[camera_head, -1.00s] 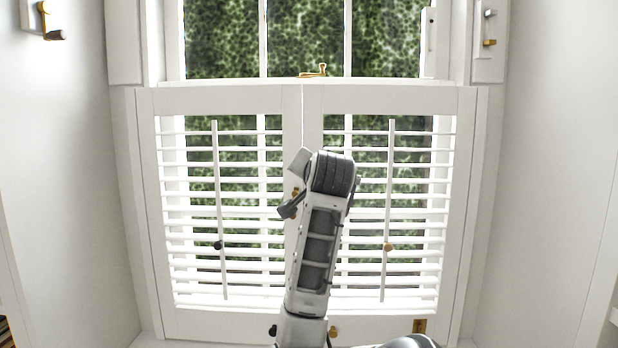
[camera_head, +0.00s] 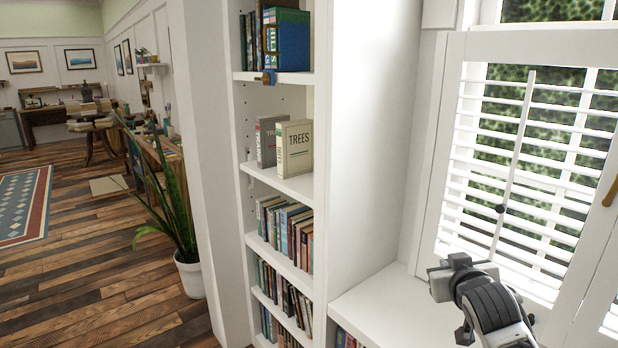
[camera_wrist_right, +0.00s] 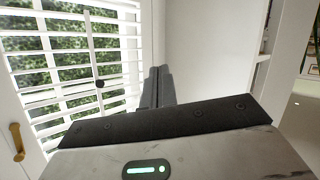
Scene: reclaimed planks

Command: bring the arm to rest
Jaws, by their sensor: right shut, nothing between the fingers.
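My right arm comes in at the lower right of the head view, with its dark-ringed wrist in front of the window shutter (camera_head: 505,165). My right gripper (camera_head: 452,272) is beyond that wrist, small and partly hidden, above the white window seat (camera_head: 385,305). In the right wrist view the two dark fingers of this gripper (camera_wrist_right: 158,75) are together, with nothing between them. They point toward the white side wall beside the shutter. My left gripper is not in view.
A white bookcase (camera_head: 322,140) with books stands left of the window seat. A potted plant (camera_head: 190,272) stands on the plank floor (camera_head: 105,305). A desk (camera_head: 50,114) and a blue-patterned rug (camera_head: 22,205) are farther left. The floor between has open room.

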